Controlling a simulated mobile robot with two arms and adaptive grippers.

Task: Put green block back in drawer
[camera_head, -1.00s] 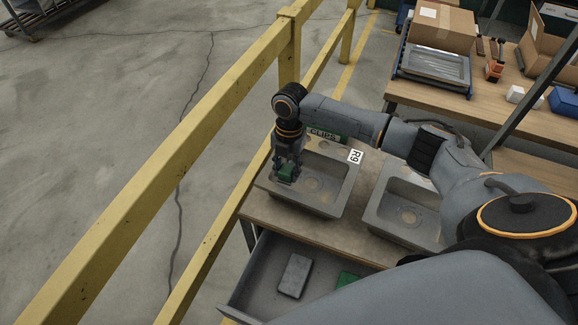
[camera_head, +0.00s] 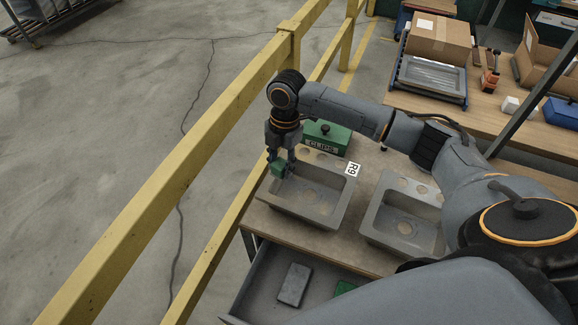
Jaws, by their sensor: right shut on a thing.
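My right gripper (camera_head: 281,160) is shut on a green block (camera_head: 278,168). It holds the block over the left rim of the left grey sink (camera_head: 320,208). The open drawer (camera_head: 256,286) is below the table's front edge. In it lie a grey block (camera_head: 294,285) and, partly hidden by my arm, a green piece (camera_head: 344,287). My left gripper is not seen.
A second grey sink (camera_head: 378,229) stands to the right on the table. A green box marked CLIPS (camera_head: 328,138) stands behind the left sink. A yellow railing (camera_head: 205,108) runs close along the table's left side. A workbench with cardboard boxes (camera_head: 437,36) is at the back right.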

